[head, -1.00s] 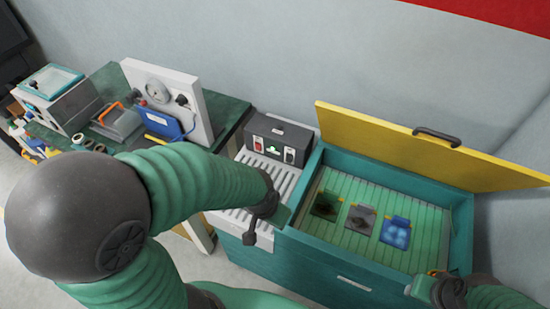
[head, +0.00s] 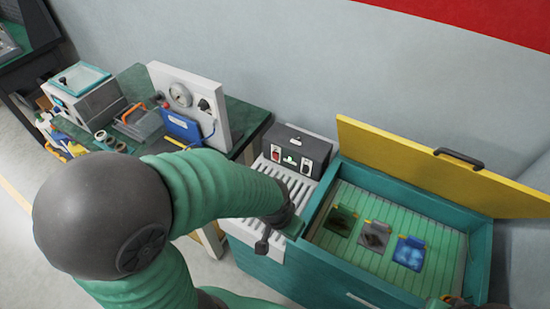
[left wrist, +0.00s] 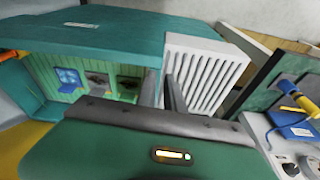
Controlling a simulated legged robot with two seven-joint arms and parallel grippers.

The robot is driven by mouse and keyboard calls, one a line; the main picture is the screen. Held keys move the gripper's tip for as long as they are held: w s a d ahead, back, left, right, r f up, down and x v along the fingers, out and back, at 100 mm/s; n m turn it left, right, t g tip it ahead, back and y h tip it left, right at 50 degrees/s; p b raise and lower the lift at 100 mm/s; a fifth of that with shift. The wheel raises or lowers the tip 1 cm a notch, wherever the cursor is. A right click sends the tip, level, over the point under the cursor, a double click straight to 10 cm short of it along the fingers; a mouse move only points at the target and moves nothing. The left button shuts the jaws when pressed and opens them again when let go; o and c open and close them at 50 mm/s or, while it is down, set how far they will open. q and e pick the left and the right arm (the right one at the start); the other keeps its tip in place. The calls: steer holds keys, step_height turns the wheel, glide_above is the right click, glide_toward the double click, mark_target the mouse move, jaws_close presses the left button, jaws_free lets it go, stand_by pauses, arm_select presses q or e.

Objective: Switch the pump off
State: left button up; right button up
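The dark pump box (head: 300,146) stands at the back of a white slatted top, between the left bench and the teal chest. Its front has a red switch (head: 276,154) on the left, a small pale panel in the middle and another switch (head: 306,165) on the right. Switch positions are too small to read. My left gripper (head: 278,232) is over the front of the slatted top, apart from the pump; its two dark fingers show in the left wrist view (left wrist: 167,92), their opening unclear. My right gripper (head: 452,301) is barely in view at the bottom edge.
The open teal chest (head: 332,178) holds several flat samples, and its yellow lid (head: 410,155) stands raised. The bench (head: 250,128) at left carries a white gauge panel (head: 215,105), a blue clipboard-like item (head: 182,127) and other equipment. The slatted top (head: 290,190) is otherwise clear.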

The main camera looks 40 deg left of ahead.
arm_select(q)
jaws_close()
stand_by(0.9)
stand_by(0.4)
